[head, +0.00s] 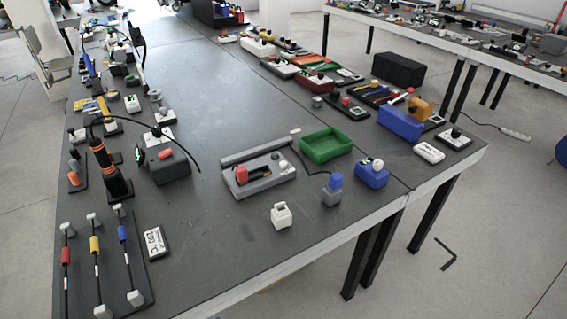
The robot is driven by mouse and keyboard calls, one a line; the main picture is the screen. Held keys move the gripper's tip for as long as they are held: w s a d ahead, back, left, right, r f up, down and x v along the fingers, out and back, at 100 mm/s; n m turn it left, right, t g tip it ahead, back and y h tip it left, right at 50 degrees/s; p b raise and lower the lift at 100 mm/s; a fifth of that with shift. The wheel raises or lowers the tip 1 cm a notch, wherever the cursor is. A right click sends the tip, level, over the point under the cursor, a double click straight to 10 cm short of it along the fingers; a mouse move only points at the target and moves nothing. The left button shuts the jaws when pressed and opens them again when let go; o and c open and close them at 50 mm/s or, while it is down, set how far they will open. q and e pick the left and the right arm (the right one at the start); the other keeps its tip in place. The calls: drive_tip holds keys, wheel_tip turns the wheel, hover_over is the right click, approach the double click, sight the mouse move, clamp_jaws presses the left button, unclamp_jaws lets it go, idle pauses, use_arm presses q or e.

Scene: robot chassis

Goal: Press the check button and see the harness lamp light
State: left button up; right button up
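A black board (133,262) at the front left holds several dark cables with white end blocks and a red (66,256), a yellow (95,245) and a blue sleeve (122,233); it looks like the harness. I cannot tell for certain which part is the check button or the harness lamp. Neither gripper shows.
A white label plate (155,243) lies beside the board. A black and orange tool (110,172) stands behind it. A grey fixture (262,187), white block (281,215), green tray (325,155) and blue block (371,174) are near the front edge. The table's middle (215,90) is clear.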

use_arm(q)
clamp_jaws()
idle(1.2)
